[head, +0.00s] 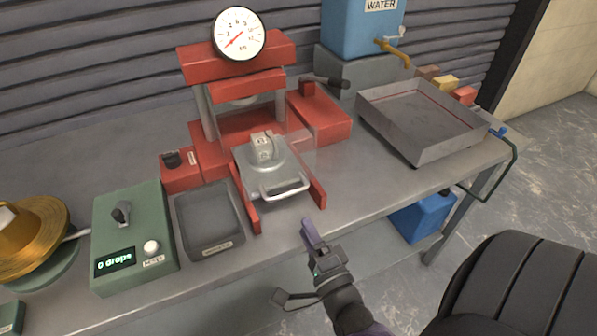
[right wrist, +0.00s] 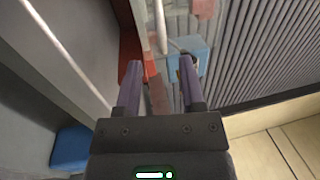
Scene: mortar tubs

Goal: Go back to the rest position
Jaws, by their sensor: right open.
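My right gripper (head: 312,236) is in front of the bench's front edge, below and to the right of the grey metal mould (head: 270,172) with its bar handle. The gripper holds nothing and is apart from the handle. In the right wrist view its two purple fingers (right wrist: 160,78) stand apart with a gap between them. The mould sits between the red rails of the red press (head: 238,85), with a small marked block on top. My left gripper is not in view.
The bench (head: 375,190) carries a green box reading "0 drops" (head: 132,240), a dark grey tray (head: 208,222), a large metal tray (head: 425,120) and a blue water tank (head: 360,28). A blue container (head: 422,217) is below the bench. Floor at right is open.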

